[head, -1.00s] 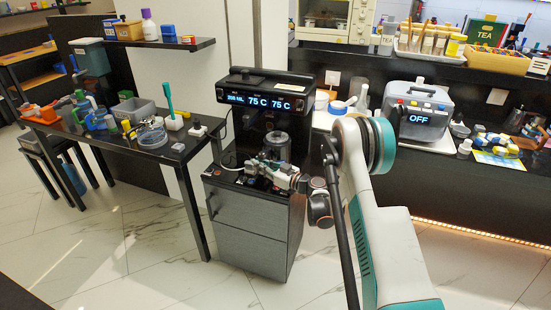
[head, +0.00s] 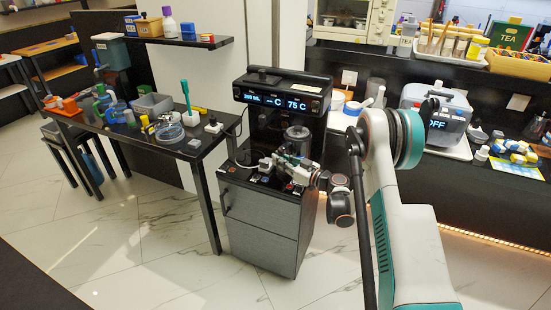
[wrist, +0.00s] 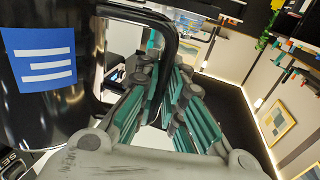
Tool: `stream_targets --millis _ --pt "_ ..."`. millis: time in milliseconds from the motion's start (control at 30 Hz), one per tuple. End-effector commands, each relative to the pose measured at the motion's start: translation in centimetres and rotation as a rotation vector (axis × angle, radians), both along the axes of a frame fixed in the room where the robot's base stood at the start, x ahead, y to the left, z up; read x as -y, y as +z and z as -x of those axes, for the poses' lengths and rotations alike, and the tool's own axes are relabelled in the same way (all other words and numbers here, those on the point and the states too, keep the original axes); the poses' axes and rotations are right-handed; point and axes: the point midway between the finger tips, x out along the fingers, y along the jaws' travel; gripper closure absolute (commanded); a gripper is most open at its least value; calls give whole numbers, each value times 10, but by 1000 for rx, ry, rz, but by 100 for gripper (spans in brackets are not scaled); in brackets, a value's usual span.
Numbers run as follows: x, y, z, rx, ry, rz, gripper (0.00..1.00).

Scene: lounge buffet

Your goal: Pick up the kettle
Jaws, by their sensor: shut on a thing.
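The kettle (head: 298,133) shows small in the head view, in front of the black machine with the lit display. In the wrist view its shiny dark body (wrist: 45,112) fills the left side and carries a blue label with white lines. Its black looped handle (wrist: 165,32) passes between the teal-padded fingers. My gripper (head: 285,160) is shut on the handle. It also shows in the wrist view (wrist: 172,100). The kettle appears slightly above the counter top. Its underside is hidden.
The black machine (head: 282,92) stands on a dark cabinet (head: 258,222). A cluttered black table (head: 205,150) is at the left. A back counter with a grey appliance (head: 435,105) is at the right. Open marble floor lies in front.

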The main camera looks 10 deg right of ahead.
Motion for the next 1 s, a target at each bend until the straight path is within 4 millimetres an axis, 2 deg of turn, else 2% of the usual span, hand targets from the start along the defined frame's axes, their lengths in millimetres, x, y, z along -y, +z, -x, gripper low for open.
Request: stream_targets --millis 167,400,567,800,1000 --pt "22 3 25 1 -3 0 100" --pt "61 3 74 1 -4 0 100" --pt "82 -2 101 1 -2 0 100" --pt "94 -2 116 1 -1 0 100" --pt "97 0 121 1 1 0 100"
